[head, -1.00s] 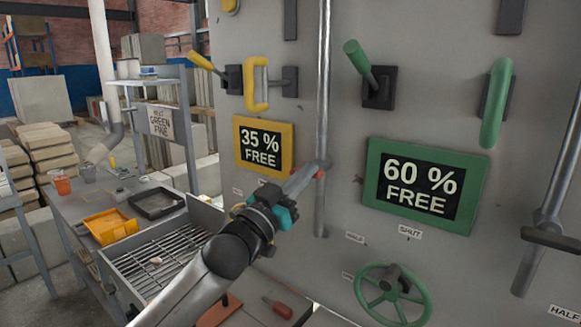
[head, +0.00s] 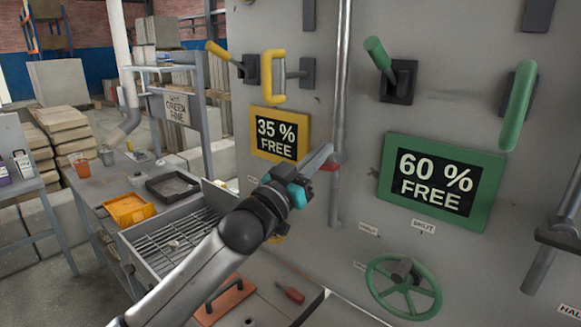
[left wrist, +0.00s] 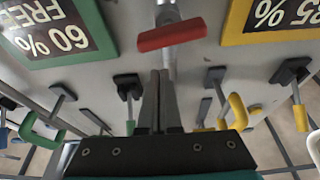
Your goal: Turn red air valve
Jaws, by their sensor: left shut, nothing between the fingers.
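The red air valve handle (head: 331,166) is a short red bar on the vertical grey pipe, partly hidden behind my left gripper in the head view. In the left wrist view, which is upside down, the whole red handle (left wrist: 171,35) lies crosswise, just past my fingertips. My left gripper (head: 326,150) is shut and empty, its fingers together by the pipe at the handle's height. It also shows in the left wrist view (left wrist: 160,72). Whether the fingers touch the handle I cannot tell. My right gripper is not in view.
A yellow 35 % display (head: 256,147) and a green 60 % display (head: 389,195) flank the pipe. Yellow and green levers stick out above, and a green handwheel (head: 377,303) sits below. A bench with a wire grate (head: 165,247) stands left. A red-handled tool (head: 290,294) lies below.

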